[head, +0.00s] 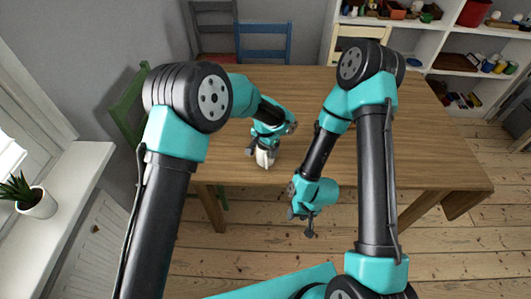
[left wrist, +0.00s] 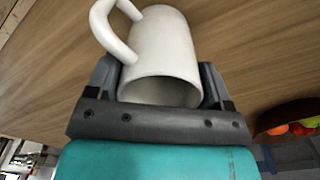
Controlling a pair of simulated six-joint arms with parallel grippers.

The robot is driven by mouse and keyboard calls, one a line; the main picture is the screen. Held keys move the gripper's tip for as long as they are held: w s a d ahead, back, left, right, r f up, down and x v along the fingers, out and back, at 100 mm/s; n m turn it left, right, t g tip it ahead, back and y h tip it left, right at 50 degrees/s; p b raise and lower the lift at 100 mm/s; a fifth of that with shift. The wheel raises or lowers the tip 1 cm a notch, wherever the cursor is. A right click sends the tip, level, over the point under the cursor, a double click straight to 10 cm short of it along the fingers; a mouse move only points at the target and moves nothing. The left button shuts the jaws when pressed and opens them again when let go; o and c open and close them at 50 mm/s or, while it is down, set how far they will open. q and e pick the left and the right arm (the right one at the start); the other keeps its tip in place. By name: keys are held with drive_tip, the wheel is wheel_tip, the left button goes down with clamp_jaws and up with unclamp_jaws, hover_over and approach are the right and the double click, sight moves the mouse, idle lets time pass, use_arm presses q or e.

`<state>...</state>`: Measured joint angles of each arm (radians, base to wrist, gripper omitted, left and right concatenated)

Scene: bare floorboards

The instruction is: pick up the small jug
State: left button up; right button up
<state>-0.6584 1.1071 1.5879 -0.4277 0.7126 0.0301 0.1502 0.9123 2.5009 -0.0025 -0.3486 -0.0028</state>
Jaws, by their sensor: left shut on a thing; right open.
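The small white jug (head: 265,157) shows in the head view near the table's front edge. In the left wrist view the jug (left wrist: 165,50) fills the space between my left gripper's fingers, its handle at the upper left. My left gripper (head: 262,147) is shut on the jug's body. I cannot tell whether the jug touches the table. My right gripper (head: 306,222) is open and empty, in front of the table with floorboards behind it.
The wooden table (head: 340,155) is mostly bare in the head view. A dark bowl (left wrist: 270,122) with colourful round things shows at the right in the left wrist view. A blue chair (head: 264,40) and a green chair (head: 128,110) stand at the table.

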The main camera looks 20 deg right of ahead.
use_arm(q)
drive_tip(key=c, duration=0.3)
drive_tip(key=shift+r, duration=0.15)
drive_tip(key=shift+c, duration=0.2)
drive_tip(key=shift+r, duration=1.5)
drive_tip(key=shift+s+r, duration=0.2)
drive_tip(key=shift+r, duration=0.05)
drive_tip(key=s+a+r, duration=0.1)
drive_tip(key=s+a, duration=0.3)
drive_tip(key=s, duration=1.1)
drive_tip(key=shift+a+r, duration=0.15)
drive_tip(key=shift+a, duration=0.05)
